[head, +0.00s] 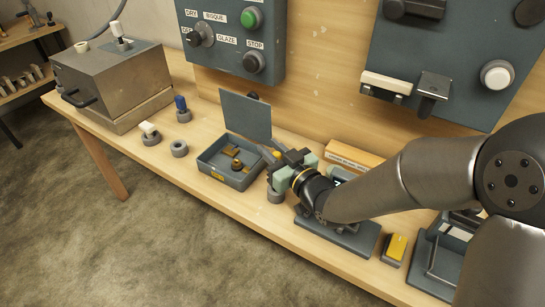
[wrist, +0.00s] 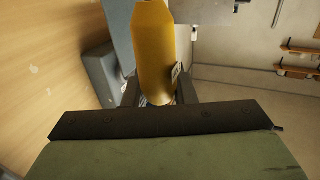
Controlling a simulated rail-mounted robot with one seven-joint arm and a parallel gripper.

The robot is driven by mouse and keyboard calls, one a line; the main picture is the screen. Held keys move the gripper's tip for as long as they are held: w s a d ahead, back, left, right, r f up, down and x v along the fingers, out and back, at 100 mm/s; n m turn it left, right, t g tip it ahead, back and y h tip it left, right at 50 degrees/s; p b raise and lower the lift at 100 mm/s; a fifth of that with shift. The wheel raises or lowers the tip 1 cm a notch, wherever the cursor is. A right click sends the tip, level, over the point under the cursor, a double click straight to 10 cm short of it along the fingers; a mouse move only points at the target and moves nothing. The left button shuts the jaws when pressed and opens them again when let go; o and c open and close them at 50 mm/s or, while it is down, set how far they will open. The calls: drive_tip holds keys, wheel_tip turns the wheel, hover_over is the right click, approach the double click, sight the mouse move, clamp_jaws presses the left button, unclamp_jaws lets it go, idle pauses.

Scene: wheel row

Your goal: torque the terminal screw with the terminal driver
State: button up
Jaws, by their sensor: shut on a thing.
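My gripper (head: 277,165) is shut on a yellow-handled tool (head: 272,154), which appears to be the terminal driver. The wrist view shows its yellow handle (wrist: 154,50) large between the dark fingers (wrist: 155,93). The driver's tip cannot be made out. A grey open box (head: 213,173) with a raised lid (head: 246,114) stands just left of the gripper. Small brass-coloured parts (head: 237,164) lie inside it; which of them is the terminal screw I cannot tell. The gripper is at the box's right side, above a grey ring holder (head: 275,195).
A white-topped tool (head: 148,129), a blue-topped tool (head: 181,103) and an empty grey ring (head: 179,149) stand left of the box. A metal kiln-like box (head: 115,85) is further left. Control panels (head: 226,38) rise behind. A yellow block (head: 397,246) sits at right.

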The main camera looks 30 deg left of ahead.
drive_tip(key=s+d+r+b, duration=0.2)
drive_tip(key=s+d+r, duration=0.8)
drive_tip(key=shift+r, duration=0.15)
idle(1.2)
